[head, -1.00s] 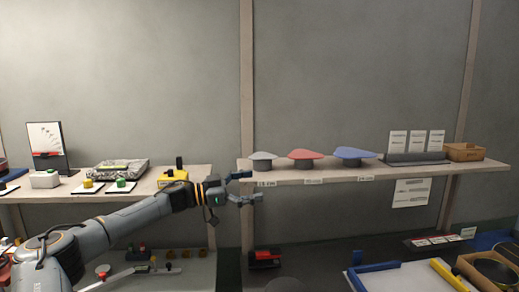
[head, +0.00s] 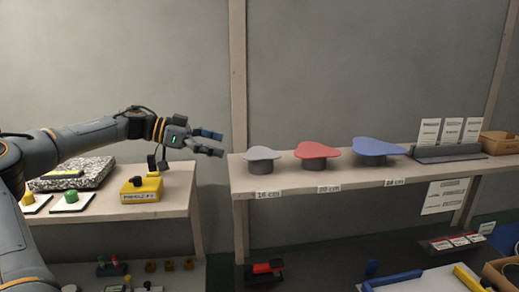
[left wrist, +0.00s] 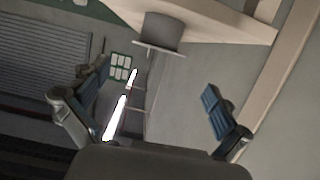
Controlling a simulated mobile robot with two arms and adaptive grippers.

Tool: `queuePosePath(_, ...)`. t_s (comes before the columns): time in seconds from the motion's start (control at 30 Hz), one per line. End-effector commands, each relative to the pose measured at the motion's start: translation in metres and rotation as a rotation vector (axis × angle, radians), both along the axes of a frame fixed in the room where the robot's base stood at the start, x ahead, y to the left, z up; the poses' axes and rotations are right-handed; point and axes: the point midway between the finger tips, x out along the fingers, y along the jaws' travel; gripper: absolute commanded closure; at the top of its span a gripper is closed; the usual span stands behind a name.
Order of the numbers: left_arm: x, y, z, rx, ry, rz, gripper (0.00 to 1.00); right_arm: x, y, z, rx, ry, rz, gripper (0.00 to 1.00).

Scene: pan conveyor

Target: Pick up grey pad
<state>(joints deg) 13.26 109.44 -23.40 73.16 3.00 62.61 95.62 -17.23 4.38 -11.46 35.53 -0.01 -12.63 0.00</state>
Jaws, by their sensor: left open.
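The grey pad (head: 263,155), a light grey flat top on a dark round base, stands upright at the left end of the right shelf, above the "16 cm" label. My left gripper (head: 220,144) is open and empty, a little left of the pad at about its height, with fingers pointing toward it. In the left wrist view the pad (left wrist: 162,36) shows upside down near the top, beyond and between the spread fingers of the gripper (left wrist: 156,76). They appear apart from it. My right gripper is not in view.
A red pad (head: 317,150) and a blue pad (head: 378,148) stand to the right on the same shelf (head: 420,172). A yellow box (head: 142,189) and a speckled slab (head: 72,172) lie on the left shelf. A gap separates the shelves.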

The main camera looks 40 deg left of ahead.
Motion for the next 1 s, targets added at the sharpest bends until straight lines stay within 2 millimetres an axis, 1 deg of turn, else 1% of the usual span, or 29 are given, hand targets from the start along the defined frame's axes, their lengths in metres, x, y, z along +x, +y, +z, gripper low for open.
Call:
queuePosePath(0.03, 0.008, -0.008, -0.002, -0.003, 0.007, -0.005, 0.0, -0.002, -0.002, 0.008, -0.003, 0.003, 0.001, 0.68)
queuePosePath(0.13, 0.022, -0.019, -0.008, -0.002, 0.006, -0.004, 0.0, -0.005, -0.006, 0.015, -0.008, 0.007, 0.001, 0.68)
queuePosePath(0.3, 0.037, -0.029, -0.014, 0.0, 0.004, -0.001, 0.0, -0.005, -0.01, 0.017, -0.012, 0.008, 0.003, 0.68)
queuePosePath(0.53, 0.044, -0.034, -0.017, 0.001, 0.001, 0.0, 0.0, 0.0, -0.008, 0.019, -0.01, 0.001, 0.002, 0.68)
queuePosePath(0.67, 0.049, -0.038, -0.018, 0.0, 0.002, -0.001, 0.0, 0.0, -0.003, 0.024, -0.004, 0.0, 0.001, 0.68)
queuePosePath(0.9, 0.067, -0.05, -0.023, 0.001, 0.005, -0.001, 0.0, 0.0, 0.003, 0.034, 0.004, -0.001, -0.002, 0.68)
queuePosePath(1.0, 0.075, -0.056, -0.027, 0.001, 0.004, 0.001, 0.0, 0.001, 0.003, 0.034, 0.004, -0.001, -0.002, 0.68)
